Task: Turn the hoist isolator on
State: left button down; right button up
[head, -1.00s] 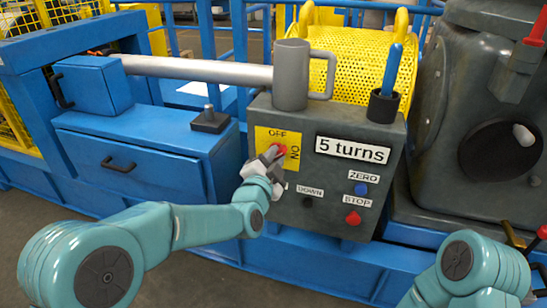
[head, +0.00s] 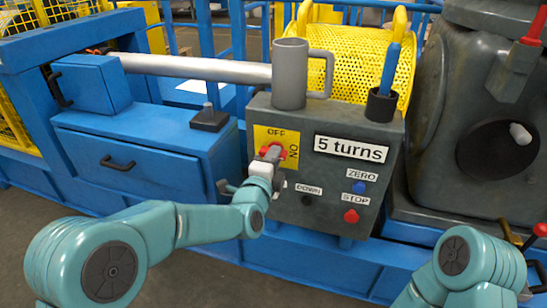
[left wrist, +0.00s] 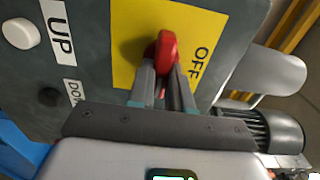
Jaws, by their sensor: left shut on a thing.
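The red isolator handle (head: 273,152) sits on a yellow plate (head: 262,136) on the grey control box, with OFF above it and ON to its right. In the left wrist view the handle (left wrist: 167,50) stands between the fingers of my left gripper (left wrist: 164,82), which is shut on it. In that view its long side runs up and down, across the OFF direction, so it appears to lie toward ON. In the head view my left gripper (head: 267,163) partly covers the handle and plate. My right gripper is out of view; only its arm shows at lower right.
A "5 turns" display (head: 352,149), a blue ZERO button (head: 360,187) and a red STOP button (head: 351,216) are close by on the box. A grey mug (head: 290,75) and a dark cup (head: 381,106) with a blue-handled tool stand on top.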

pick_arm(q)
jog(key=shift+r, duration=0.25)
jog(key=c, duration=1.2)
grip_release()
jog(key=shift+o, duration=0.8)
jog(key=p+v, duration=0.1)
jog(key=v, duration=1.5)
jog(key=shift+f, duration=0.2)
